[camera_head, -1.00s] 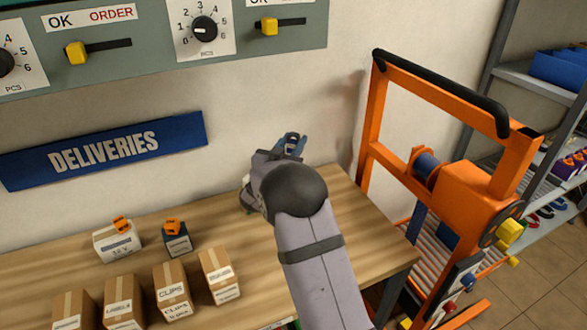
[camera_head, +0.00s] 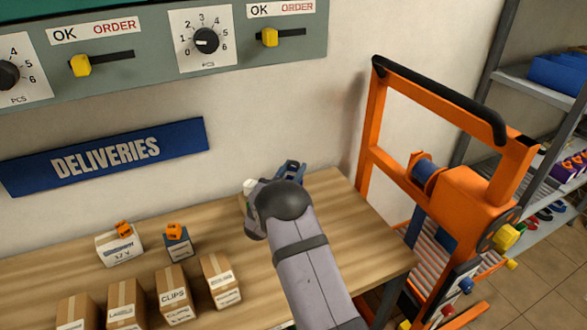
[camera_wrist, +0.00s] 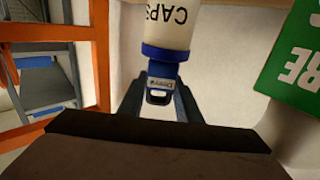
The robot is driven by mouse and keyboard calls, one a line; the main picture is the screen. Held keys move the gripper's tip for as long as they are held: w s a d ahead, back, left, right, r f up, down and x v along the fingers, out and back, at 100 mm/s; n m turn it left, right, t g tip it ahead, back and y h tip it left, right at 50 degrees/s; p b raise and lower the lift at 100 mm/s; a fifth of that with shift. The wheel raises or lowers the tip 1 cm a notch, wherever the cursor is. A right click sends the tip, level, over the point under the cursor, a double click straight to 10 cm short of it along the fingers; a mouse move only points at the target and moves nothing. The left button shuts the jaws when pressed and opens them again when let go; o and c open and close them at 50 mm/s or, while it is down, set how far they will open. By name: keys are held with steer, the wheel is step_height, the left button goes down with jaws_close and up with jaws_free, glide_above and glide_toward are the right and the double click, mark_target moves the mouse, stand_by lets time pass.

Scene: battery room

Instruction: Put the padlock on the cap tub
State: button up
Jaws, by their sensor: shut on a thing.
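My gripper (camera_wrist: 158,98) is shut on the padlock (camera_wrist: 162,72), a small blue block with a pale label and a dark shackle, in the wrist view. The cap tub (camera_wrist: 168,22) is white with a blue rim (camera_wrist: 165,52) and the upside-down word CAPS. The padlock lines up with the rim and appears to meet it; I cannot tell whether it rests on it. In the head view my gripper (camera_head: 291,170) is low over the right part of the bench, and my arm hides the tub and most of the padlock.
A green label (camera_wrist: 290,50) shows close on the right in the wrist view. On the wooden bench (camera_head: 345,240), cartons (camera_head: 174,292) and two small boxes (camera_head: 119,247) stand left. An orange lift frame (camera_head: 368,140) stands right. The bench beside my arm is clear.

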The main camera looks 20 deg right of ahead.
steer(key=shift+f, duration=0.2)
steer(key=o, duration=1.1)
steer(key=shift+a+r, duration=0.1)
steer(key=shift+r, duration=0.15)
steer(key=b+v, duration=0.3)
steer(key=v, duration=0.9)
